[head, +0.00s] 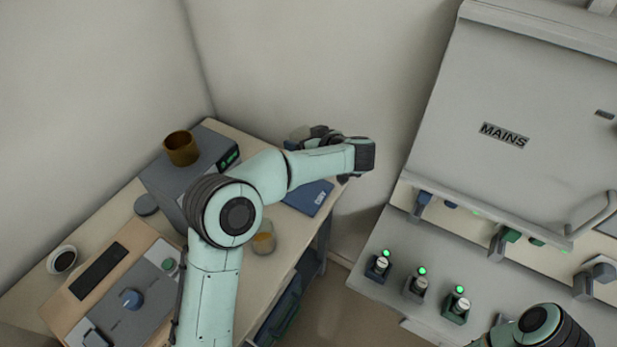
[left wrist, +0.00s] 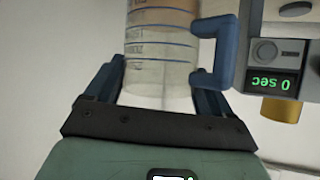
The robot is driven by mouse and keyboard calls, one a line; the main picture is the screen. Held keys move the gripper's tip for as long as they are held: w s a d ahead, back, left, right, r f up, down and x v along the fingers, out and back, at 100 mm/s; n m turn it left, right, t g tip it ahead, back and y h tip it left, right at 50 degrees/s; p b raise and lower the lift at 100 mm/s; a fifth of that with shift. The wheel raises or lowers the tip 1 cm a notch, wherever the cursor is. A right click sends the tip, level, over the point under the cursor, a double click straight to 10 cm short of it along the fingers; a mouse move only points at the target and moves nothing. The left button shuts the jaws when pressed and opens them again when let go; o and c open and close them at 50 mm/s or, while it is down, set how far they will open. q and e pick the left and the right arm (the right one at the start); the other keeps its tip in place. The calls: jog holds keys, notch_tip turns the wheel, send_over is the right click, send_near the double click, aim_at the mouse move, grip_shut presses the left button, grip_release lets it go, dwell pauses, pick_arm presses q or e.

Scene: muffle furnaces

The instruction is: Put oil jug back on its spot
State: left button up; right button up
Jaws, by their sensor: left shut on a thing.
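The oil jug (left wrist: 160,75) is a clear vessel with dark graduation lines, a brownish upper part in the picture and a blue handle. In the left wrist view it sits between the blue fingers of my left gripper (left wrist: 160,92), which is shut on it. In the head view my left gripper (head: 318,134) is at the back of the bench, above its surface and mostly behind my arm. The jug is largely hidden there. A blue mat with a white label (head: 308,198), too small to read, lies on the bench below my forearm. My right gripper is out of view.
A grey timer box (head: 160,180) with a brown cup (head: 181,148) on top stands at the bench's back left. A small amber-filled glass (head: 264,240) stands near my elbow. A control panel (head: 130,275) is at front left. The large MAINS cabinet (head: 540,90) stands right.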

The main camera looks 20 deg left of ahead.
pick_arm(q)
notch_tip(320, 180, down, 8)
jog(key=shift+b, duration=0.55)
notch_tip(320, 180, down, 5)
jog(key=shift+r+b, duration=0.1)
jog(key=shift+b, duration=0.2)
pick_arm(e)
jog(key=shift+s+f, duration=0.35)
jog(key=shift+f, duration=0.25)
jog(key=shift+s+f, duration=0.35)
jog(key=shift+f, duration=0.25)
pick_arm(q)
jog(key=o, duration=1.6)
